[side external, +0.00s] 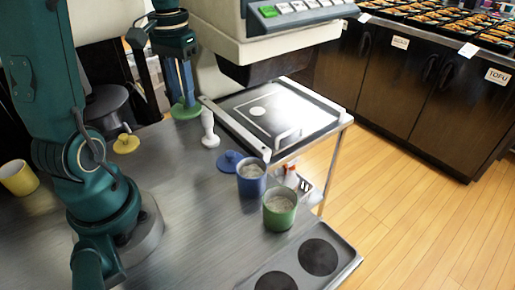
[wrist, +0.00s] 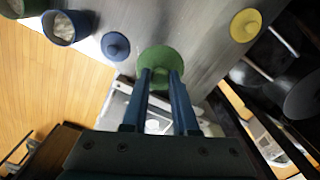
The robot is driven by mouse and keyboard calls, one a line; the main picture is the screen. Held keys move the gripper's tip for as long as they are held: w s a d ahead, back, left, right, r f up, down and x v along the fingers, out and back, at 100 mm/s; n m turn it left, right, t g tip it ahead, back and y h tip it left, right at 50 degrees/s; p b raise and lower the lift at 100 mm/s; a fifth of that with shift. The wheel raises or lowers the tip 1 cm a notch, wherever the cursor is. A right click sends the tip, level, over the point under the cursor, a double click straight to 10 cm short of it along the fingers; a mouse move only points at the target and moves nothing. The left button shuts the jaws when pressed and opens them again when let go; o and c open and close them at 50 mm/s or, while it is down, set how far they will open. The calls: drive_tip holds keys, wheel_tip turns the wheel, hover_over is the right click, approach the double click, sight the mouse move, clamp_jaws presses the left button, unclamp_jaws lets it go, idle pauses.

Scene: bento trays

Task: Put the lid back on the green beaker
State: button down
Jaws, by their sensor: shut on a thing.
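My gripper (side external: 185,92) is at the back of the table, pointing down, with its fingers shut on the green lid (side external: 187,110). In the wrist view the two blue fingers (wrist: 160,78) close over the middle of the green lid (wrist: 160,57), hiding its knob. I cannot tell whether the lid rests on the table or is just above it. The green beaker (side external: 279,211) stands upright and uncovered at the front right, with pale grainy contents. It also shows partly at the wrist view's top left corner (wrist: 12,8).
An uncovered blue beaker (side external: 251,181) stands beside the green one, with the blue lid (side external: 230,160) behind it. A white upright piece (side external: 209,130) stands between the gripper and the beakers. A yellow lid (side external: 126,144) and yellow beaker (side external: 18,178) are at left. A dark-round tray (side external: 340,257) lies front right.

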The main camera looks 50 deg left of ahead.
drive_tip(key=w+d+r+m, duration=0.1)
drive_tip(key=w+d+m, duration=0.25)
drive_tip(key=d, duration=0.25)
drive_tip(key=w+d+m, duration=0.2)
drive_tip(key=d+m, duration=0.2)
drive_tip(key=d, duration=0.3)
drive_tip(key=s+d+m, duration=0.2)
drive_tip(key=d+m, duration=0.4)
drive_tip(key=d, duration=0.8)
wheel_tip(320, 180, down, 6)
drive_tip(key=shift+a, duration=0.2)
drive_tip(key=shift+f+n, duration=0.2)
drive_tip(key=shift+n, duration=0.05)
idle(0.7)
drive_tip(key=shift+c, duration=0.6)
unclamp_jaws()
drive_tip(key=shift+r, duration=0.1)
wheel_tip(320, 180, up, 7)
idle(0.9)
